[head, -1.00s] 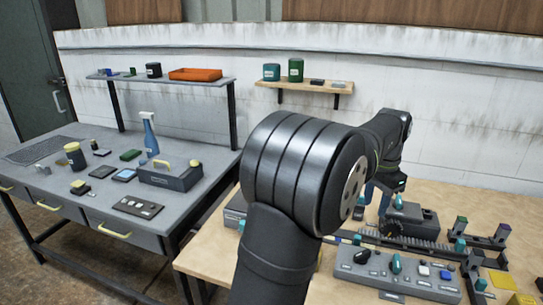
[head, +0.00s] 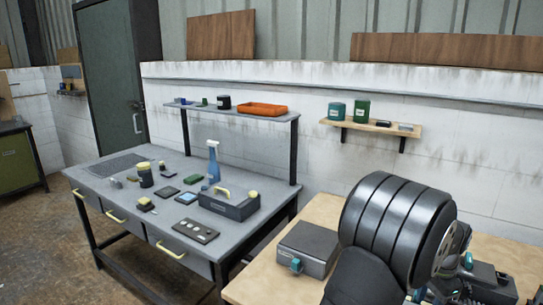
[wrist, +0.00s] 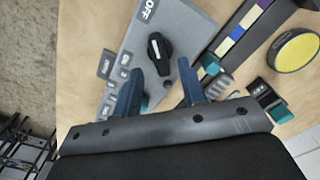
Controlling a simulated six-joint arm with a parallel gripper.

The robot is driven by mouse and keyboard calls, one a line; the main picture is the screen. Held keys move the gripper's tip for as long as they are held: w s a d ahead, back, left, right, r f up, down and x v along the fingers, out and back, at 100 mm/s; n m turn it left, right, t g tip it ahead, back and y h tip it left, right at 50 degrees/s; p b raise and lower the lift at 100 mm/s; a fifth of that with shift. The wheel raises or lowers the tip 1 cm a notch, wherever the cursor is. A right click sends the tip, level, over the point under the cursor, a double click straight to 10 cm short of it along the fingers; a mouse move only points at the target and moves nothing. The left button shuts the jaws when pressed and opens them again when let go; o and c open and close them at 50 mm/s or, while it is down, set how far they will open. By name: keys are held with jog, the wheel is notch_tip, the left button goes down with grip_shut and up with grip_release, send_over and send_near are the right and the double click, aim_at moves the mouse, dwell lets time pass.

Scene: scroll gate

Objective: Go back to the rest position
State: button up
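My gripper (wrist: 158,68) shows in the wrist view as two blue fingers spread apart, with nothing held between them. Past the fingertips is a black rotary knob (wrist: 158,50) with a white line, on a grey control panel (wrist: 190,22) labelled OFF. The fingers do not appear to hold the knob; the exact gap to it is hard to judge. In the head view my arm fills the lower right, and the gripper is not visible there.
In the wrist view a dark bar with coloured squares (wrist: 237,31) and a yellow disc (wrist: 293,52) lie to the right. In the head view a grey box (head: 308,247) sits on the wooden bench (head: 262,280). A grey table (head: 130,185) with tools stands left.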

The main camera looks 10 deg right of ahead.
jog(key=shift+f, duration=1.65)
